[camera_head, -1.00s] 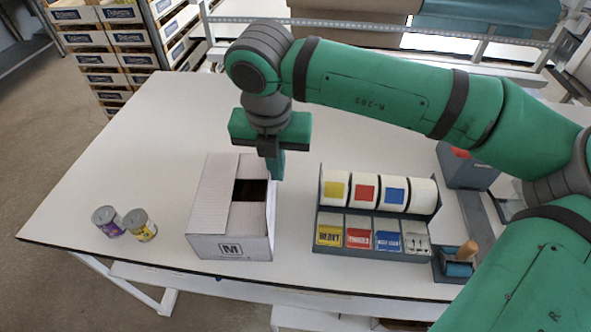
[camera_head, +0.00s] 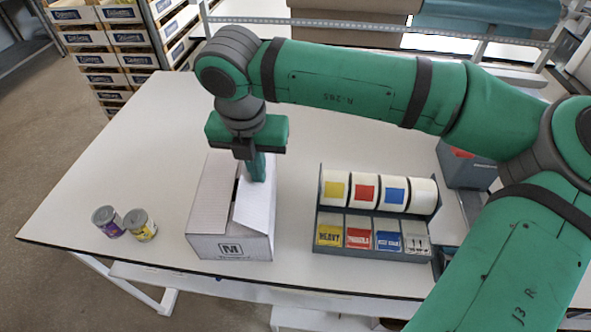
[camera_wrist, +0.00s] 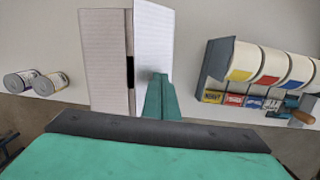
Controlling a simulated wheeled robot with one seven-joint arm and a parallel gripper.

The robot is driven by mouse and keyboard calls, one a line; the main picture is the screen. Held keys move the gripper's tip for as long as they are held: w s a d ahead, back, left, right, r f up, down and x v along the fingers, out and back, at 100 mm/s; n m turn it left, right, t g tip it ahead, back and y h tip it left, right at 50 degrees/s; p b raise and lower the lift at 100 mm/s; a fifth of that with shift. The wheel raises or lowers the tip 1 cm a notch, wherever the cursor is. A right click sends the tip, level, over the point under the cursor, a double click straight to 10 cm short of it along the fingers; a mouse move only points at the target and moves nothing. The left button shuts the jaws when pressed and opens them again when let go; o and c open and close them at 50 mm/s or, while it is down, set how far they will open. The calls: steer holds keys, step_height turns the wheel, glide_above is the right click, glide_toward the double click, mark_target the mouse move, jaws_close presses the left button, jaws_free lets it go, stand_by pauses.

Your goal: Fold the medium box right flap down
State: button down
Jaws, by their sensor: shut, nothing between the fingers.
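The medium box (camera_head: 232,246) is a white carton marked M on the table. Its left flap (camera_head: 209,205) lies folded over the top. Its right flap (camera_head: 256,212) leans inward over the opening, with a narrow dark gap left between the two flaps near the back. My gripper (camera_head: 257,176) is shut and empty, its fingertips at the back part of the right flap, seemingly touching it. In the wrist view the fingers (camera_wrist: 160,95) overlap the right flap (camera_wrist: 152,50), beside the left flap (camera_wrist: 104,60).
A grey dispenser (camera_head: 376,212) with several label rolls stands right of the box. Two small cans (camera_head: 108,222) (camera_head: 140,225) stand to its left. The table (camera_head: 120,150) is clear behind the cans. Shelves with boxes (camera_head: 125,45) stand at the back left.

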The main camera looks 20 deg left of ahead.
mark_target(245, 178)
steer(key=shift+s+a+f, duration=0.2)
steer(key=shift+a, duration=0.25)
steer(key=shift+s+a+f, duration=0.15)
steer(key=shift+a, duration=0.25)
steer(key=shift+f, duration=0.1)
steer(key=shift+s+a+f, duration=0.2)
steer(key=shift+a+f, duration=0.2)
steer(key=shift+f, duration=0.4)
steer(key=shift+r, duration=4.55)
steer(key=shift+s, duration=0.1)
